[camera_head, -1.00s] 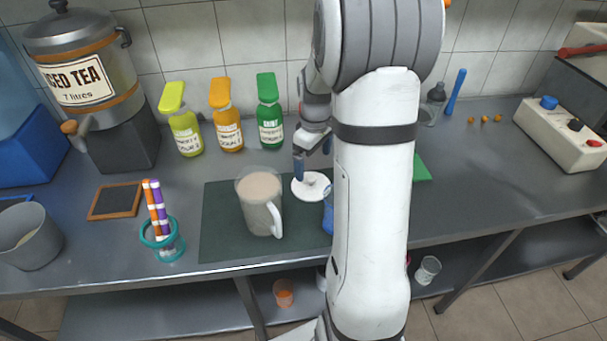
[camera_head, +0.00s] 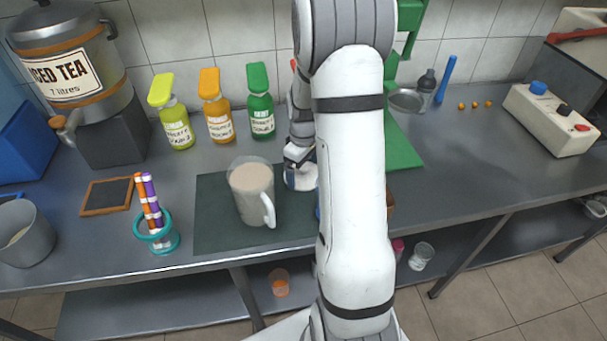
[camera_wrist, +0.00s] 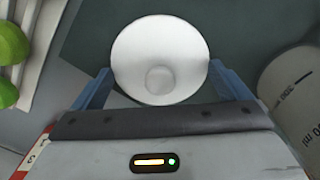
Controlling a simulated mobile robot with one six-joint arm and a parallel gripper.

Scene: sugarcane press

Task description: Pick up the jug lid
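The jug lid is a round white disc with a small round knob, seen in the wrist view (camera_wrist: 160,40). It lies on the dark green mat (camera_head: 215,230); in the head view only part of the lid (camera_head: 301,182) shows below my gripper. My gripper (camera_wrist: 160,72) is over the lid, its two blue fingers spread apart, one at each side of the lid's near edge. I cannot tell whether they touch it. The jug (camera_head: 251,190), full of a pale brown drink, stands left of the lid, and its side (camera_wrist: 292,88) shows at the wrist view's right.
Yellow (camera_head: 174,122), orange (camera_head: 216,115) and green (camera_head: 261,110) bottles stand behind the mat. A teal holder (camera_head: 157,240) with coloured sticks is left of the jug. A green board (camera_head: 402,150) lies right of my arm, which hides part of the counter.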

